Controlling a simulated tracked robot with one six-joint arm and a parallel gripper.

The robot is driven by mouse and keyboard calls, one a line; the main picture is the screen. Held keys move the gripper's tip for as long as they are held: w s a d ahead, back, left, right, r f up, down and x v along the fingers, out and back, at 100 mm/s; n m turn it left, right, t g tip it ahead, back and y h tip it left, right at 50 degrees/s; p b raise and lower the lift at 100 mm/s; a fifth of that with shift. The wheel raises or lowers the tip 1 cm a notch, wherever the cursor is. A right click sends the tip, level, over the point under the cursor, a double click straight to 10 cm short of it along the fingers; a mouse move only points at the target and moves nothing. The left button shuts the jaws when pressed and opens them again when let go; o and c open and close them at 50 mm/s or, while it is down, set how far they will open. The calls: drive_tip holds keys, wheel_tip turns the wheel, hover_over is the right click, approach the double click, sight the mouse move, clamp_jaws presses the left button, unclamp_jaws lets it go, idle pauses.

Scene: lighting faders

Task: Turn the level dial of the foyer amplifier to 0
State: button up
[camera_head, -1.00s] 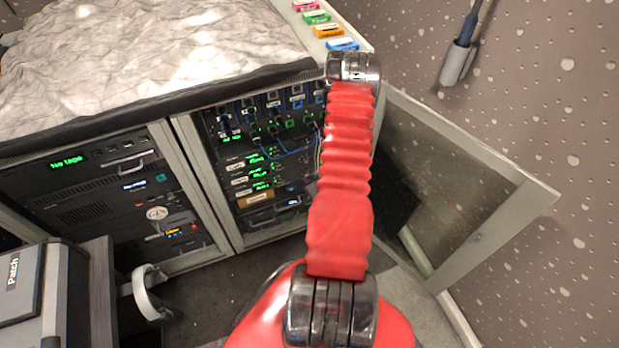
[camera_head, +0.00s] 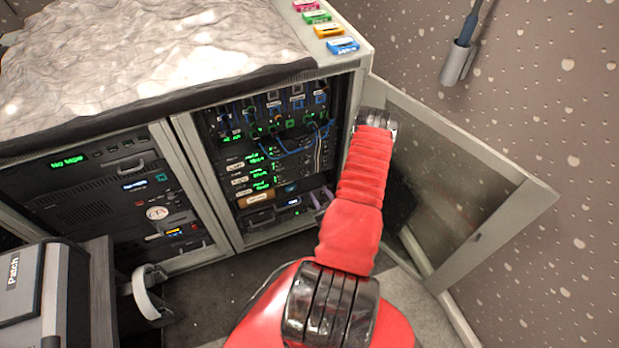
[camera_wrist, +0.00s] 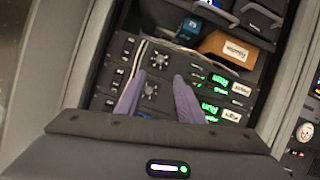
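The amplifiers are stacked in the right rack bay, with green displays and small label tags; I cannot read which one is the foyer amplifier. In the wrist view, one amplifier's dial (camera_wrist: 150,90) appears between my fingers, and another dial (camera_wrist: 158,60) sits just beyond the fingertips. My gripper (camera_wrist: 158,80) has two purple fingers, spread apart with nothing clearly held. It also shows in the head view (camera_head: 322,199) at the lower right of the bay. I cannot tell whether the fingers touch the dial. The dial markings are too small to read.
An open mesh door (camera_head: 455,185) stands right of the bay, close to my arm. Blue cables (camera_head: 290,150) hang above the amplifiers. A Patch case (camera_head: 20,285) stands at lower left.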

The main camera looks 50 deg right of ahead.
sight(307, 175)
drive_tip(key=x, duration=1.3)
drive_tip(key=shift+w+d+f, duration=0.15)
drive_tip(key=shift+w+d, duration=0.1)
clamp_jaws()
drive_tip(key=shift+d, duration=0.15)
